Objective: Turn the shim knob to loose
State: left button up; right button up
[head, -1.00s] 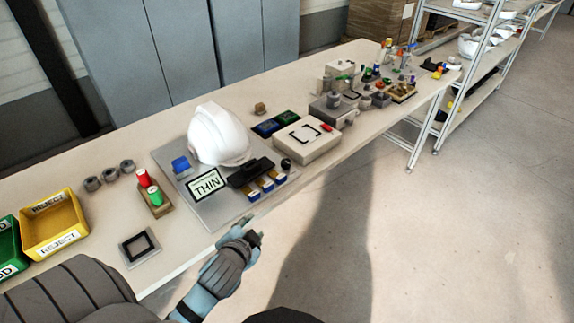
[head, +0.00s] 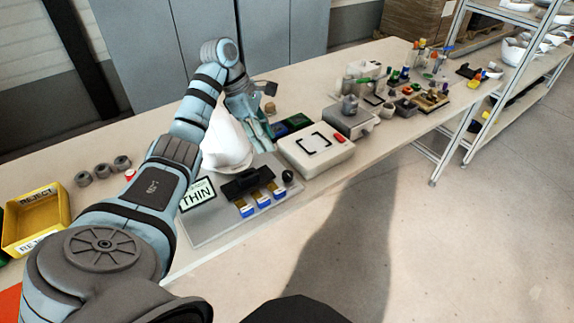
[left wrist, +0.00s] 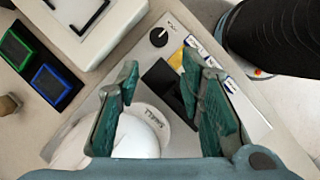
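The shim knob (head: 288,176) is a small black round knob at the right corner of the grey fixture plate (head: 215,228). In the left wrist view the knob (left wrist: 158,37) shows a white pointer mark; the small print beside it is too small to read. My left gripper (head: 268,131) hangs above the back of the plate by the white helmet shell (head: 226,150), behind the knob. In the left wrist view my left gripper (left wrist: 158,62) has its fingers spread with nothing held between them, and the knob lies beyond the fingertips. My right gripper is not in view.
Green and blue pads (left wrist: 50,84) lie behind.

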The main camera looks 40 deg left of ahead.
aim_at(287, 173)
pick_arm(q)
jog(key=x, duration=0.4)
jog(key=b+x, duration=0.1)
jog(key=x, duration=0.6)
jog(key=shift+w+d+f, duration=0.2)
jog(key=shift+w+f, duration=0.1)
jog(key=shift+w, duration=0.1)
jog(key=shift+s+d+f, duration=0.1)
jog(key=shift+d+f, duration=0.1)
jog(key=shift+f, duration=0.2)
grip_shut()
